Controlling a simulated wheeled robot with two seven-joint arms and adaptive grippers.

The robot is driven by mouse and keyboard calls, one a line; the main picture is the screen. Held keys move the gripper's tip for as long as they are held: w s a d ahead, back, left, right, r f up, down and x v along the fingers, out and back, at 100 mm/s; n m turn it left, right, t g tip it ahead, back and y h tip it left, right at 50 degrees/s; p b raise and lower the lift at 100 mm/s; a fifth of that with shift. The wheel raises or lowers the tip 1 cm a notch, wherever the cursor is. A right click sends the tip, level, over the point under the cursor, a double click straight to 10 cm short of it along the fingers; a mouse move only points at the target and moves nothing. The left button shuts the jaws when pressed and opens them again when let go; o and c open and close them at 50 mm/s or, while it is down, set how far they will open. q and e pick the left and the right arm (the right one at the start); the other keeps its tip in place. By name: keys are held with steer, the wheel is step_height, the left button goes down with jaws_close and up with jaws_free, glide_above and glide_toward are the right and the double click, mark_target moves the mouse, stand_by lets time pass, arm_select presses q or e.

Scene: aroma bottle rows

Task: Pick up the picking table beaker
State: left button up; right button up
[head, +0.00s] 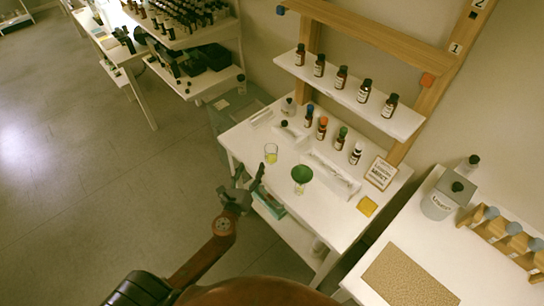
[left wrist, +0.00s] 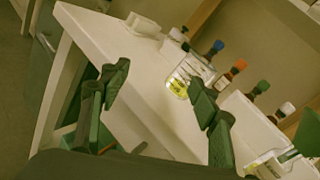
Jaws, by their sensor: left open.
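The beaker (head: 271,154) is a small clear glass with yellow-green liquid, upright near the front edge of the white picking table (head: 245,143). My left gripper (head: 250,177) is open and empty, at the table's front edge, on the near side of the beaker and apart from it. In the left wrist view the beaker (left wrist: 178,85) stands beyond the open fingers (left wrist: 157,78), close to the right finger in the picture, which partly covers it. My right gripper is not in view.
A green funnel (head: 302,174) sits in a glass vessel right of the beaker. A shelf (head: 350,91) with more bottles is above. A yellow pad (head: 367,206) lies at right.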

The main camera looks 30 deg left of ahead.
mark_target(268, 159)
arm_select(q)
steer(key=d+m, duration=0.1)
steer(key=m, duration=0.1)
steer(key=w+d+m+h, duration=0.2)
steer(key=m, duration=0.1)
steer(key=shift+w+d+f+m+t, duration=0.15)
steer(key=shift+d+f+m+t, duration=0.15)
steer(key=shift+d+f, duration=0.1)
steer(key=shift+w+d+h, duration=0.1)
steer(key=shift+w+h, duration=0.2)
steer(key=w, duration=0.6)
steer(key=shift+r, duration=0.1)
steer(key=shift+w+a, duration=0.2)
steer(key=shift+w, duration=0.45)
steer(key=shift+c, duration=0.4)
steer(key=c, duration=1.2)
